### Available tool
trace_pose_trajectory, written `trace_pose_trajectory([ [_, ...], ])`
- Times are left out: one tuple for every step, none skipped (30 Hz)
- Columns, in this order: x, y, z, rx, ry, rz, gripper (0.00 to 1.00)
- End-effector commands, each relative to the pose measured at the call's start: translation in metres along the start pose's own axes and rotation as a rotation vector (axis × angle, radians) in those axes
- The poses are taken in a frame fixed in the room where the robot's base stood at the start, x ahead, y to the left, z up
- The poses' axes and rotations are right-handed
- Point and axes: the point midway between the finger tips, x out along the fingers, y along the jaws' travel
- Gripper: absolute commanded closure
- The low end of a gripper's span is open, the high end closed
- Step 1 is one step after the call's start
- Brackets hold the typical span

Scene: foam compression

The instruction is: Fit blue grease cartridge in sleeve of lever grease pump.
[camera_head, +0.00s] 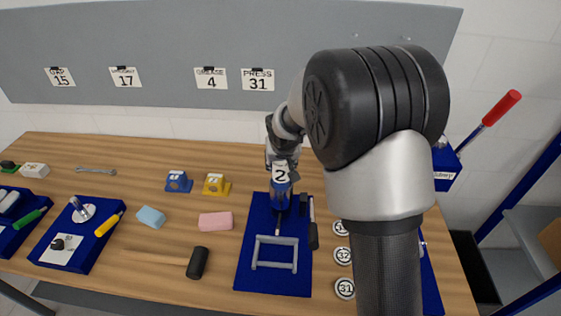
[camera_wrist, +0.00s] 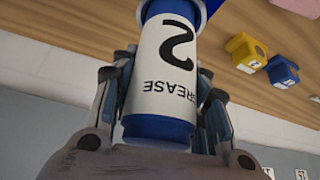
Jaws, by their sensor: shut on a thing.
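The blue grease cartridge (camera_head: 280,198) has a white label with a large 2. It is upright in my gripper (camera_head: 281,158), over the back part of a blue mat (camera_head: 252,222). In the wrist view the cartridge (camera_wrist: 172,60) lies between both fingers, its label reading GREASE 2 upside down. My gripper is shut on it. A grey metal frame (camera_head: 275,266) with a rod stands on the mat in front of the cartridge. A sleeve is not clearly visible, and I cannot tell whether the cartridge's lower end touches anything. A blue box with a red-handled lever (camera_head: 500,108) stands at the right.
A dark tool (camera_head: 313,236) lies on the mat's right side. A black mallet (camera_head: 198,262), pink block (camera_head: 216,221) and yellow holder (camera_head: 216,184) lie left. Numbered white discs (camera_head: 344,288) lie right, near my arm, which hides part of the bench.

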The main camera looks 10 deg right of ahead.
Motion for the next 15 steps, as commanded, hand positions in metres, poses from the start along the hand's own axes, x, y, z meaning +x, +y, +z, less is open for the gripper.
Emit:
trace_pose_trajectory([
  [0.001,-0.0001,-0.0003,0.0,0.003,0.0,0.98],
  [0.0015,-0.0001,0.0,0.0,0.003,0.0,0.98],
  [0.0022,-0.0001,0.0004,0.0,0.003,0.0,0.98],
  [0.0027,-0.0001,0.0007,0.0,0.003,0.0,0.98],
  [0.0032,-0.0002,0.001,0.0,0.003,-0.001,0.98],
  [0.0038,-0.0002,0.0014,0.0,0.003,-0.001,0.98],
  [0.0043,-0.0002,0.0016,0.0,0.003,-0.001,0.98],
  [0.0048,-0.0001,0.002,0.0,0.003,0.0,0.98],
  [0.0055,-0.0001,0.0023,0.0,0.003,0.0,0.98],
  [0.006,-0.0001,0.0026,0.0,0.003,0.0,0.98],
  [0.0065,-0.0001,0.0029,0.0,0.003,0.0,0.98],
  [0.0072,-0.0001,0.0033,0.0,0.003,0.0,0.98],
  [0.0077,-0.0001,0.0036,0.0,0.003,-0.001,0.98],
  [0.0082,-0.0001,0.0039,0.0,0.003,-0.001,0.98],
  [0.0089,-0.0001,0.0042,0.0,0.003,-0.001,0.98],
])
